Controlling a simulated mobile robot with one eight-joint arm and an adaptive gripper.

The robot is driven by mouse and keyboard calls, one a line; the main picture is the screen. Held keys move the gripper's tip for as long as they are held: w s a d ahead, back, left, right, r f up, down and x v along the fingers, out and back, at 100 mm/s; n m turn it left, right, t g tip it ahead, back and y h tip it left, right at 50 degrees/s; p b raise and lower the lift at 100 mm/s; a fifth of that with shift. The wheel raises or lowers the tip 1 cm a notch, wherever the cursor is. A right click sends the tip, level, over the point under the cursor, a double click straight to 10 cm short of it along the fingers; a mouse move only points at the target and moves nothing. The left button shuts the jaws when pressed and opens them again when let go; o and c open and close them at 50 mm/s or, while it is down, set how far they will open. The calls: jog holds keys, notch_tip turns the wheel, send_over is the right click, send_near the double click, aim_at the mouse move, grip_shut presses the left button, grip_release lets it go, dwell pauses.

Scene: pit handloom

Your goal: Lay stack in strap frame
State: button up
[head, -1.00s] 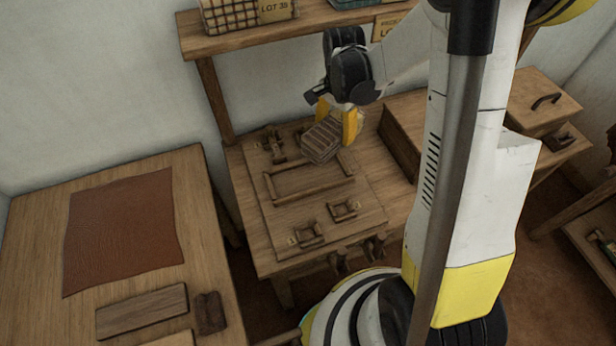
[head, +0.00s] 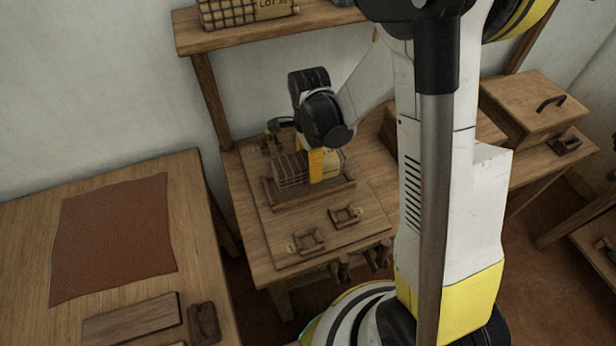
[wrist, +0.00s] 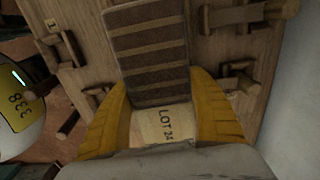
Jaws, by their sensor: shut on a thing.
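The stack (head: 291,170) is a brown, striped block of folded cloth. My gripper (head: 318,163) is shut on it, with yellow fingers on either side. In the wrist view the stack (wrist: 150,50) extends forward from between the fingers (wrist: 160,100), with a pale "LOT 24" label (wrist: 160,128) near the palm. The strap frame (head: 310,196) is a low wooden rectangle on the bench board. The stack is within its outline in the head view, behind the front rail; I cannot tell whether it touches the base. My gripper hides part of the frame.
Two small wooden holders (head: 307,241) (head: 346,215) stand in front of the frame. The left table bears a brown leather sheet (head: 112,235) and a wooden board (head: 131,318). A shelf (head: 260,34) spans behind the bench; a lidded box (head: 535,102) stands at right.

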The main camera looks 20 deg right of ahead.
notch_tip(320, 180, down, 4)
jog(key=shift+a+f+b, duration=0.1)
jog(key=shift+f+b, duration=0.1)
jog(key=shift+b, duration=0.9)
jog(key=shift+r, duration=0.15)
jog(key=o, duration=1.3)
jog(key=shift+f, duration=0.2)
jog(key=shift+c, duration=0.2)
jog(key=shift+r, duration=0.15)
